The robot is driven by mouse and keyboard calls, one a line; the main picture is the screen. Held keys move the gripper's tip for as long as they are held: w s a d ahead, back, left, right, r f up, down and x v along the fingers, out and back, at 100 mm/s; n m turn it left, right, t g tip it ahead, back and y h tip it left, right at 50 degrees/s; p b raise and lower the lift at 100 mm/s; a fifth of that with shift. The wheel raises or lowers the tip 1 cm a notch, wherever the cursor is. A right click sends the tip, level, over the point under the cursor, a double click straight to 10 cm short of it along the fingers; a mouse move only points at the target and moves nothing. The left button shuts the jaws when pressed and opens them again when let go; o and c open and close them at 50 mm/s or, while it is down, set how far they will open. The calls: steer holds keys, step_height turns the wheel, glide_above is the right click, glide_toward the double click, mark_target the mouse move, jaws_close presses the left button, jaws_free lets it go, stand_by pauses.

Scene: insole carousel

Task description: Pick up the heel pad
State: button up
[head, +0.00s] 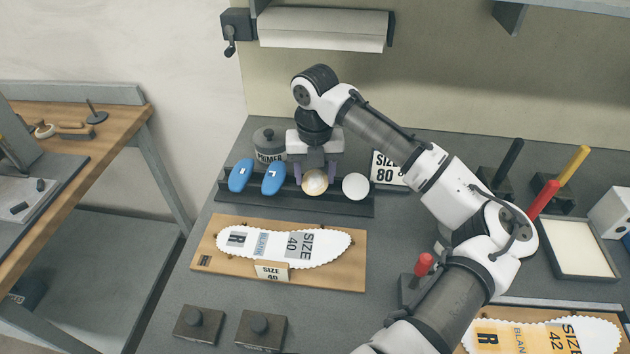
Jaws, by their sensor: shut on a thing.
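The heel pad, a small round cream and tan pad (314,182), is in the dark rack (228,205) at the back of the bench. My gripper (314,178) reaches down from above, with one finger at each side of this pad, and is shut on it. The pad's lower edge is close to the rack; I cannot tell whether it still touches it. A white round pad (356,187) stands just right of it in the same rack. Two blue oval pads (240,176) stand to the left.
A grey primer pot (270,143) stands behind the rack. A size 80 sign (388,168) is to the right. A size 40 insole blank (265,243) lies on a wooden board in front. Two dark knobbed blocks (199,324) are nearer. My arm covers the bench's middle right.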

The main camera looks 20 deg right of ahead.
mark_target(314, 181)
steer(key=shift+r, duration=0.15)
step_height(314, 181, up, 20)
steer(key=b, duration=0.1)
stand_by(0.4)
steer(key=shift+s, duration=0.1)
